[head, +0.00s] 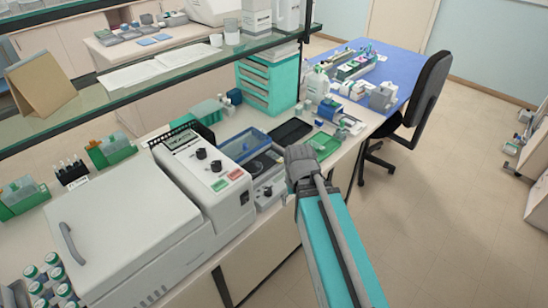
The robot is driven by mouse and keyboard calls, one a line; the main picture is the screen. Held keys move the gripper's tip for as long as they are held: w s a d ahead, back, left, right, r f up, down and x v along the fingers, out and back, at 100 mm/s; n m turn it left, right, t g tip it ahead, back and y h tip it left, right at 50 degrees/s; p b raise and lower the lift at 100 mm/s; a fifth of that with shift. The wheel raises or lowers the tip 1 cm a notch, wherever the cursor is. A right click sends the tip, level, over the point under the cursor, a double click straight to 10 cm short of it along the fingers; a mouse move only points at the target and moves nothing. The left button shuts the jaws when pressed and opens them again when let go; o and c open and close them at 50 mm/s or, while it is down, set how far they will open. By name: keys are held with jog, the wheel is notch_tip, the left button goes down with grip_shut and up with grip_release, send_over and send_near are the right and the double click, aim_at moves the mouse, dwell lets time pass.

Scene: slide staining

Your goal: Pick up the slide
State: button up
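I cannot make out a slide in the head view; any slide is too small to tell or hidden. My turquoise and grey arm reaches up from the bottom to the bench. Its grey end, at my gripper (299,157), is over the bench's front edge, just right of a small grey device with a dark round top (262,165). The fingers cannot be told apart, so I cannot see whether they are open, shut or holding anything.
A large white machine (135,235) with knobs fills the bench at left. A black tray (291,131) and a green tray (324,145) lie beyond my arm's end. A glass shelf (190,75) crosses above the bench. A black chair (425,95) and open floor are at right.

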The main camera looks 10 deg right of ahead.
jog(key=w+r+m+p, duration=0.3)
jog(key=w+r+m, duration=0.1)
jog(key=w+m, duration=0.95)
notch_tip(320, 180, up, 3)
jog(key=m+p, duration=0.4)
jog(key=m, duration=1.1)
send_over(279, 159)
jog(key=shift+d, duration=0.35)
jog(key=shift+f, duration=0.1)
notch_tip(279, 159, down, 8)
jog(key=b, duration=0.8)
jog(key=shift+f+b, duration=0.2)
jog(key=shift+b, duration=0.2)
jog(key=shift+f, duration=0.1)
jog(key=f+b, duration=0.3)
jog(key=shift+w+a+f, duration=0.1)
jog(key=shift+a+f, duration=0.1)
jog(key=shift+a, duration=0.05)
jog(key=shift+f+b, duration=0.85)
jog(key=shift+b, duration=0.25)
jog(key=shift+c, duration=0.3)
